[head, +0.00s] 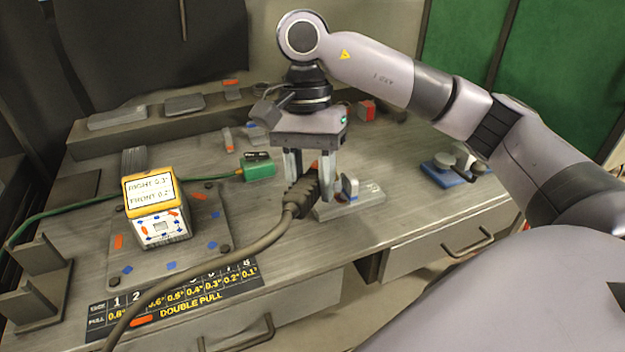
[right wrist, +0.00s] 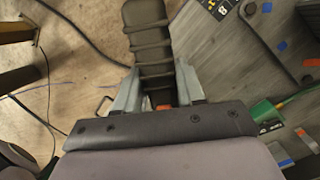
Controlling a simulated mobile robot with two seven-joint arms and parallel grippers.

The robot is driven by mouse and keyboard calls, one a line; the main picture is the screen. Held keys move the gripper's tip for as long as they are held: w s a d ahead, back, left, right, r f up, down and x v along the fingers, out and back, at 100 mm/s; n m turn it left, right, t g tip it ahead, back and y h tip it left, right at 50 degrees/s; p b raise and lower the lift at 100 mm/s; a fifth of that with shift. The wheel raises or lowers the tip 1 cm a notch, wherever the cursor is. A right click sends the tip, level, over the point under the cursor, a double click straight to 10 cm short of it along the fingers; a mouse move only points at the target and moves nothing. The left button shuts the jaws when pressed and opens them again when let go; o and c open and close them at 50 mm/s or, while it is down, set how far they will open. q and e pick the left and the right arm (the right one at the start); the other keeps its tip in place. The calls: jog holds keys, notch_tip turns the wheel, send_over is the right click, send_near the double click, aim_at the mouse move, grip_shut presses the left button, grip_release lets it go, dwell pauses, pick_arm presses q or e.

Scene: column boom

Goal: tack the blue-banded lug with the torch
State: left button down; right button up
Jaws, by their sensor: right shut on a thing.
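My right gripper (head: 311,184) is shut on the torch (head: 298,197), a dark ribbed handle with an orange part between the fingers. A thick cable runs from the torch to the lower left. In the right wrist view the ribbed torch handle (right wrist: 149,40) sticks out between the gripper's fingers (right wrist: 155,88). Just right of the gripper in the head view, a small upright lug with a blue band (head: 349,187) stands on a flat metal plate (head: 362,203). The torch's tip is hidden, so I cannot tell whether it touches the lug. My left gripper is not in view.
A yellow-framed display box (head: 153,208) stands on a plate at the left. A green box (head: 257,165) with a cable sits behind it. A numbered strip (head: 180,300) lies along the front edge. A blue-based fixture (head: 445,175) stands at the right. Bench between is mostly clear.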

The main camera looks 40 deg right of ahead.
jog(key=shift+s+a+r+p, duration=0.1)
jog(key=shift+a+r+p, duration=0.1)
jog(key=shift+r+p, duration=0.8)
jog(key=shift+w+a+r+p, duration=0.15)
jog(key=shift+r+p, duration=0.5)
jog(key=shift+r, duration=0.6)
jog(key=shift+s+a+r+p, duration=0.2)
jog(key=shift+r+p, duration=0.65)
jog(key=shift+r, duration=0.3)
jog(key=shift+f, duration=0.1)
